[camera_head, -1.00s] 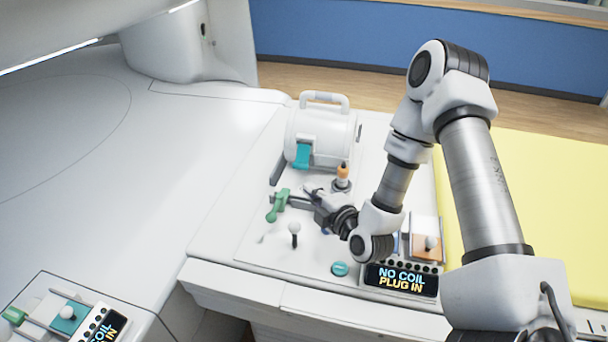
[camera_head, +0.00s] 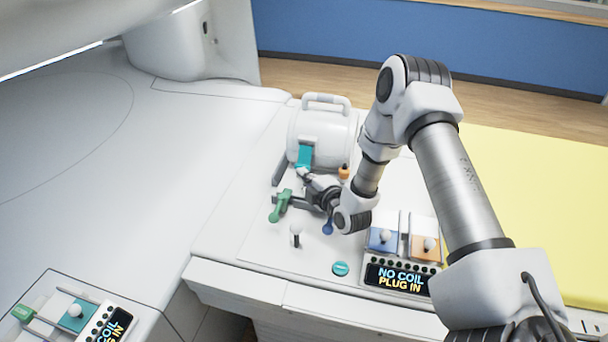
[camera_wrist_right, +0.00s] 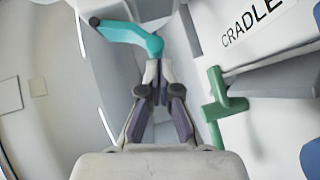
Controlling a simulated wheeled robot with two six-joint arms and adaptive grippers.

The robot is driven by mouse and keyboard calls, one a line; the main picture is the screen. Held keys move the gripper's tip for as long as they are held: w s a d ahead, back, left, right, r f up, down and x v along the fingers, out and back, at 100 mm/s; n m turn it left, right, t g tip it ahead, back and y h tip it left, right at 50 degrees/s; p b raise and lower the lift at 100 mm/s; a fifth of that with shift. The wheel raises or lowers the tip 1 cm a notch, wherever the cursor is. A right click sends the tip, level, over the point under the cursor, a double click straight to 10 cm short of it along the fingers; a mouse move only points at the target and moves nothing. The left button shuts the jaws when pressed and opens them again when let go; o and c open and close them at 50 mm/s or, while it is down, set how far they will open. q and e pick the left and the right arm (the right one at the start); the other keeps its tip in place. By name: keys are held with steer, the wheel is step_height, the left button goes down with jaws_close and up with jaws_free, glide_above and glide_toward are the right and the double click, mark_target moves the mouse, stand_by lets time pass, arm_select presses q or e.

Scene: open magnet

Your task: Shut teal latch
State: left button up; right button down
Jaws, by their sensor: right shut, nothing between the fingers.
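The teal latch (camera_head: 303,156) is on the front of the white cylindrical coil (camera_head: 322,128). In the right wrist view the teal latch (camera_wrist_right: 135,35) is a bent lever just beyond my fingertips. My right gripper (camera_head: 304,177) is shut and empty, right below the latch in the head view. In the right wrist view its closed fingertips (camera_wrist_right: 157,68) are at the lever's lower end; I cannot tell whether they touch it. My left gripper is not in view.
A green lever (camera_head: 281,205) stands close to my right gripper, and an orange-topped knob (camera_head: 344,172) is right of it. A yellow pad (camera_head: 530,200) lies at right.

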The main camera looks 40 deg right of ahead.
steer(key=shift+w+d+f, duration=0.3)
steer(key=shift+d+f, duration=0.1)
steer(key=shift+f, duration=0.2)
steer(key=s, duration=0.4)
steer(key=s+r, duration=0.1)
steer(key=s, duration=0.3)
steer(key=s+r, duration=0.1)
steer(key=s, duration=0.2)
steer(key=shift+s+a, duration=0.4)
